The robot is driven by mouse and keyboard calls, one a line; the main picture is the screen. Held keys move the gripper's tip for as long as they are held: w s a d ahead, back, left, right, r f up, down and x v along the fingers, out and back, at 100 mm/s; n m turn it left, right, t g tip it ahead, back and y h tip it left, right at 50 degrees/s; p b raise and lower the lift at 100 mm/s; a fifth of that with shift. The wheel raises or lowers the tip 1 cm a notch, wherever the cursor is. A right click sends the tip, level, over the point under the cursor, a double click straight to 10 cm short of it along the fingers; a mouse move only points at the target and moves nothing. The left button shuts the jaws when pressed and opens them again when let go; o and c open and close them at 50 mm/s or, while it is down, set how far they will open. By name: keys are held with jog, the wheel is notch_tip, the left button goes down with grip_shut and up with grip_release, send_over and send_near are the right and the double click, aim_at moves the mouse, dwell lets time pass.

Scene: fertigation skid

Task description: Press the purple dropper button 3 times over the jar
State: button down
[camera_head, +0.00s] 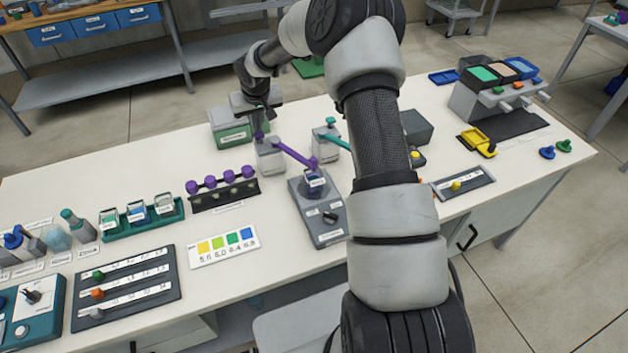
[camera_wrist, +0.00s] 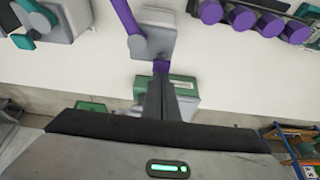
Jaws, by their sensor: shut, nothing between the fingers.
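The purple dropper is a grey box (camera_head: 270,157) with a purple spout arm (camera_head: 295,154) and a small purple button (camera_head: 259,136). The spout reaches right, its end above the small dark jar (camera_head: 315,185), which stands on a grey stirrer-like unit (camera_head: 326,225). My gripper (camera_head: 263,112) is shut and empty, pointing down just over the button. In the wrist view its fingertips (camera_wrist: 160,78) line up with the purple button (camera_wrist: 161,66) next to the grey dropper body (camera_wrist: 152,40); I cannot tell whether they touch. The jar is out of the wrist view.
A teal-armed dropper (camera_head: 328,135) stands just right of the purple one. A green-grey box (camera_head: 230,128) sits behind. Purple-knobbed bottles (camera_head: 222,182) stand in a dark rack at the left. My arm hides part of the table's right middle.

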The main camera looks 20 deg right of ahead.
jog(key=shift+f, duration=0.1)
jog(key=shift+f+b, duration=0.95)
jog(key=shift+f, duration=0.1)
jog(key=shift+r, duration=0.15)
jog(key=shift+r+p, duration=0.6)
jog(key=shift+r, duration=0.4)
jog(key=shift+f, duration=0.1)
